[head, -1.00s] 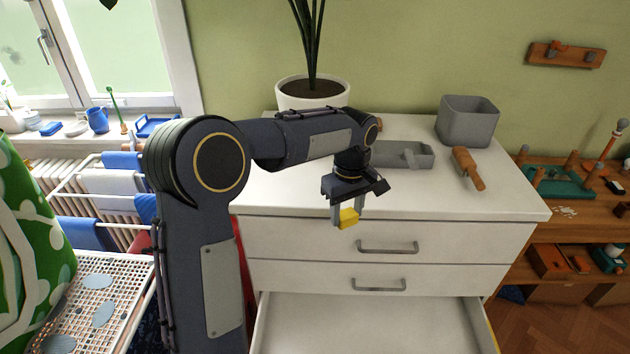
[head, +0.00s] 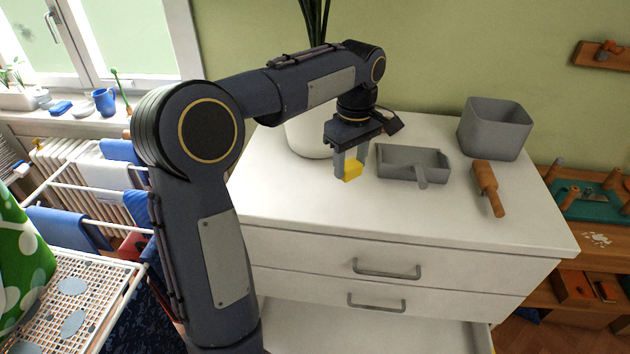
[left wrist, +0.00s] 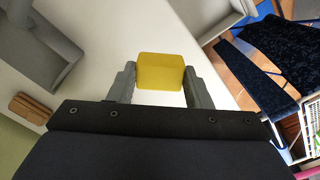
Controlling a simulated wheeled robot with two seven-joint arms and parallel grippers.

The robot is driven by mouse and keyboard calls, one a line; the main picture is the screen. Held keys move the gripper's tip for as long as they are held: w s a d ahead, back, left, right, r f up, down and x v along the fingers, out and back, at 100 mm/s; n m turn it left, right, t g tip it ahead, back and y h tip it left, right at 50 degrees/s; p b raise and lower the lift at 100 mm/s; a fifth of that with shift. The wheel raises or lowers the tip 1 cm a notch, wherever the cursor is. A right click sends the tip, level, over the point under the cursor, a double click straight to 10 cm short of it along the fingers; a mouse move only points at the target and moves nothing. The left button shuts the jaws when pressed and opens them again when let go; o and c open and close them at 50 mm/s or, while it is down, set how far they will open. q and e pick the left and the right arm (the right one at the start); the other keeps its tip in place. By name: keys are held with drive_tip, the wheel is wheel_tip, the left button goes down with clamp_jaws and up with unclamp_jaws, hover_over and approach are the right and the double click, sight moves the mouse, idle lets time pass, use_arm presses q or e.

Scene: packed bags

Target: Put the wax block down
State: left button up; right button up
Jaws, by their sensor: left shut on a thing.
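The yellow wax block (head: 352,170) is between the fingers of my left gripper (head: 349,163), which is shut on it. In the left wrist view the block (left wrist: 160,72) sits between the two grey fingertips (left wrist: 160,85). In the head view the block is over the white top of the chest of drawers (head: 300,198), left of a grey tray. Whether it touches the top I cannot tell. My right gripper does not show.
A grey tray (head: 398,165) with a handle lies just right of the gripper. A wooden-handled tool (head: 488,187) and a grey bin (head: 494,128) are further right. A white plant pot (head: 308,138) stands behind the gripper. A lower drawer (head: 375,335) is open. The front of the top is clear.

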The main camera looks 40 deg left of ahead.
use_arm(q)
drive_tip(key=a+f, duration=0.2)
drive_tip(key=a, duration=0.1)
drive_tip(key=a+f+p, duration=0.1)
drive_tip(key=a+f, duration=0.5)
drive_tip(key=a, duration=0.1)
drive_tip(key=shift+s, duration=0.15)
wheel_tip(320, 180, down, 2)
drive_tip(key=shift+a+f+p, duration=0.15)
drive_tip(key=shift+f+p, duration=0.1)
drive_tip(key=shift+p, duration=0.05)
drive_tip(key=shift+f, duration=0.45)
drive_tip(key=shift+f, duration=0.1)
drive_tip(key=o, duration=1)
drive_tip(key=shift+c, duration=0.2)
